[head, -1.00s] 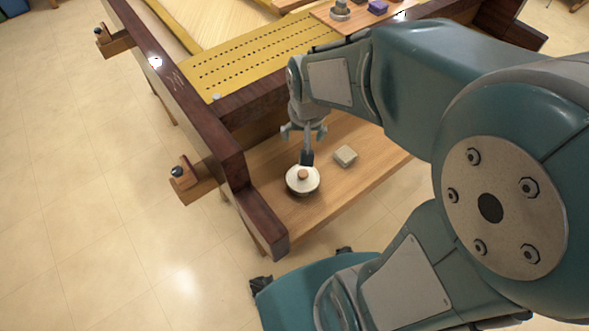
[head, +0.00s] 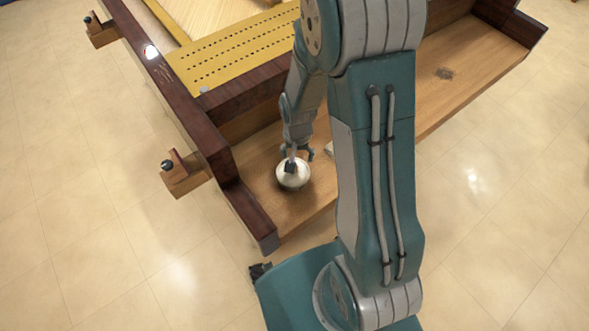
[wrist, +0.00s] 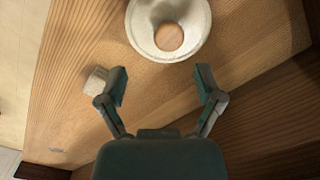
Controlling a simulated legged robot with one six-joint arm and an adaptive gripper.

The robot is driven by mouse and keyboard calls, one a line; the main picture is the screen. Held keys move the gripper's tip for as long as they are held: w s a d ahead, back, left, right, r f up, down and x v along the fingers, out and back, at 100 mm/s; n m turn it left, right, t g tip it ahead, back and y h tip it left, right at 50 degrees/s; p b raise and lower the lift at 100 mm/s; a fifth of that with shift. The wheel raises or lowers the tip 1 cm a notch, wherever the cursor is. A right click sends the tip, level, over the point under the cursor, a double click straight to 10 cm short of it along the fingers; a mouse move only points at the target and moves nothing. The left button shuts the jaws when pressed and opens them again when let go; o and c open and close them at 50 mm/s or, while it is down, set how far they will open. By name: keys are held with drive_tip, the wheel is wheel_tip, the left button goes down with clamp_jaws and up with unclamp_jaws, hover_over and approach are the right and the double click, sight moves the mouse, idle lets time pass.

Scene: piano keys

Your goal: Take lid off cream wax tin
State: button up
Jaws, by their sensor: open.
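The cream wax tin (head: 296,183) is round and pale and stands on the wooden ledge. In the wrist view the tin (wrist: 197,38) is at the top centre, cut by the frame edge, with a round wooden knob (wrist: 169,37) in the middle of its pale lid (wrist: 148,24). My gripper (head: 297,158) is at the tin in the head view, and a dark finger hides the knob there. In the wrist view my gripper (wrist: 161,72) is open and empty, its two fingers apart, with the tin beyond their tips. I cannot tell the height between them.
A small pale block (wrist: 96,82) lies on the ledge beside the left finger; my arm mostly hides it in the head view. The dark wooden side rail (head: 228,195) borders the ledge on the left. The ledge (head: 440,95) is largely clear to the right.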

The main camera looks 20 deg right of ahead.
sight(301, 175)
drive_tip(key=f, duration=0.1)
drive_tip(key=a+f, duration=0.1)
drive_tip(key=f, duration=0.2)
drive_tip(key=shift+s+a+f, duration=0.2)
drive_tip(key=shift+s+a, duration=0.1)
drive_tip(key=shift+a, duration=0.1)
drive_tip(key=shift+d+f, duration=0.1)
drive_tip(key=shift+f, duration=0.3)
drive_tip(key=shift+d, duration=0.15)
drive_tip(key=c, duration=1.1)
